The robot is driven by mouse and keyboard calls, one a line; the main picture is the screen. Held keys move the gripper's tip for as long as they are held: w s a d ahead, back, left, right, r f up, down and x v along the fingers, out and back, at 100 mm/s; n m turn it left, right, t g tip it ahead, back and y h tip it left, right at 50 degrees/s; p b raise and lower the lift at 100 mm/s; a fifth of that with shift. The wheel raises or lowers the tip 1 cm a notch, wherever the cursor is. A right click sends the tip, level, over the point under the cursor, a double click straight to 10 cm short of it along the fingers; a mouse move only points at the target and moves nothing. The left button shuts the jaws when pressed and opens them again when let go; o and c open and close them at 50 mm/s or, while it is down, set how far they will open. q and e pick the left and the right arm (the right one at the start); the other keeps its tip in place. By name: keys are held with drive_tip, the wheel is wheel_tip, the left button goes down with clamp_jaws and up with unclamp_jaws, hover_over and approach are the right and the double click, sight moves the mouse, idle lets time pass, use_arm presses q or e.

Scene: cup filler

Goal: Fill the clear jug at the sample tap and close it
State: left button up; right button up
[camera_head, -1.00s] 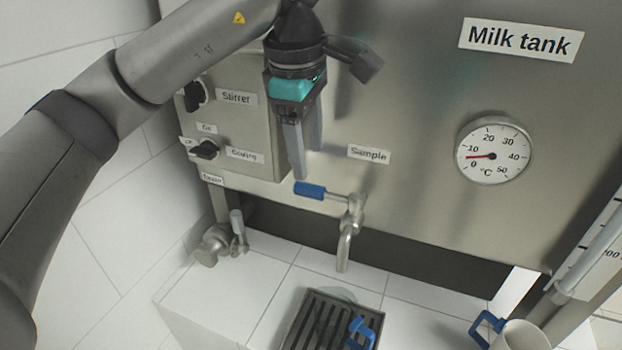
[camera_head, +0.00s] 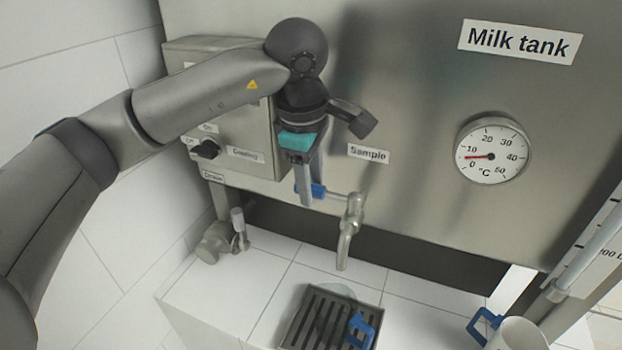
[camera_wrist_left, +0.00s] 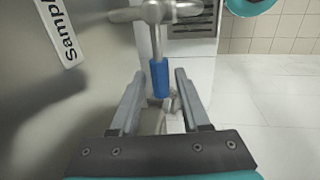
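The sample tap (camera_head: 350,220) sticks out of the tank with its spout pointing down, and its blue lever (camera_head: 318,190) points left. My left gripper (camera_head: 308,198) is at the lever's free end. In the left wrist view its fingers are apart, with the blue lever (camera_wrist_left: 159,78) between the fingertips, and no clear contact shows. The clear jug stands on the drip grate below the spout; its body is hardly visible, but its blue handle (camera_head: 361,332) shows. Its fill level cannot be told. My right gripper is not in view.
A control box (camera_head: 225,110) is left of the tap, behind my left arm. A lower valve (camera_head: 217,243) sits at the left. The drip grate (camera_head: 300,318) lies on white tiles. An opaque jug (camera_head: 518,336) with a blue handle stands at the bottom right. A dial (camera_head: 492,150) is on the tank.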

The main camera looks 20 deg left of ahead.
use_arm(q)
clamp_jaws()
idle(0.8)
drive_tip(key=s+n, duration=0.1)
drive_tip(key=s+n+b, duration=0.1)
drive_tip(key=n, duration=0.1)
drive_tip(key=shift+d+y, duration=0.2)
drive_tip(key=shift+y, duration=0.1)
drive_tip(key=shift+s+n, duration=0.1)
drive_tip(key=shift+n, duration=0.3)
drive_tip(key=s+n, duration=0.1)
drive_tip(key=d+n, duration=0.1)
drive_tip(key=n, duration=0.1)
drive_tip(key=shift+s+y, duration=0.3)
drive_tip(key=shift+s, duration=0.1)
